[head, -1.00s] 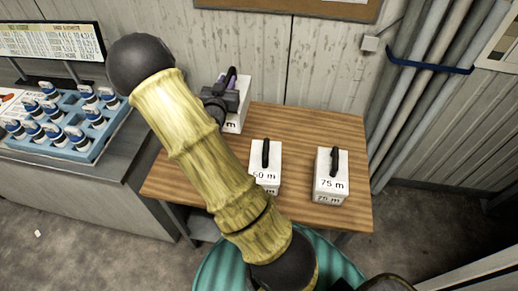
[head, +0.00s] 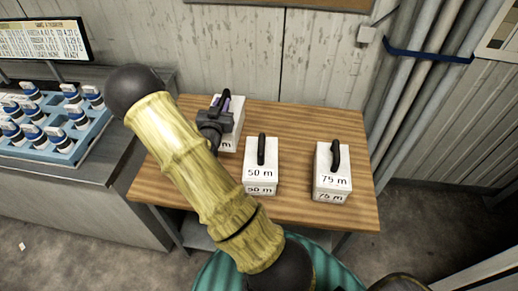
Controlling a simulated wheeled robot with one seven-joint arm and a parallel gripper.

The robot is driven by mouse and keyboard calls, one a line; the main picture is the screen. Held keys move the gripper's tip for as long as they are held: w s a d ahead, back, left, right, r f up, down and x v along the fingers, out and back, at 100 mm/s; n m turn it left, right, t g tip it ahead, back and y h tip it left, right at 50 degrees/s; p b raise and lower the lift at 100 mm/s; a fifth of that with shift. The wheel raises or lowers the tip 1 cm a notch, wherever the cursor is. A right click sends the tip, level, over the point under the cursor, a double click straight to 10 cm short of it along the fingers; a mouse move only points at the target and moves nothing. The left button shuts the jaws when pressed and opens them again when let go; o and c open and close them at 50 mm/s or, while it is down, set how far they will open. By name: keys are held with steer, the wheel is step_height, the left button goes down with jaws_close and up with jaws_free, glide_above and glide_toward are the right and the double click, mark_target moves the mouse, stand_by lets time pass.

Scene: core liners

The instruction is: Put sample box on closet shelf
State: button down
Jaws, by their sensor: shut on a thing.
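Three white sample boxes with black top handles are at a wooden table (head: 300,215). The middle box (head: 261,178) is marked 50 m and the right box (head: 332,180) 75 m; both stand upright on the table. My gripper (head: 224,106) is shut on the handle of the left box (head: 236,128), at the table's back left. My arm hides most of its label; only an "m" shows. I cannot tell whether this box touches the table or hangs just above it. No closet shelf is clearly in view.
A grey counter (head: 70,185) stands at the left with a blue tray (head: 68,155) of several capped bottles. Grey pipes (head: 425,80) run up the wall at the right. The table's back right is bare.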

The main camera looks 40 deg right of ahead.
steer(key=shift+f+p, duration=0.55)
steer(key=shift+f, duration=2.35)
steer(key=shift+f+p, duration=0.45)
steer(key=shift+f, duration=1.7)
steer(key=c, duration=1.3)
jaws_free()
steer(key=shift+o, duration=0.2)
steer(key=shift+w+f, duration=0.1)
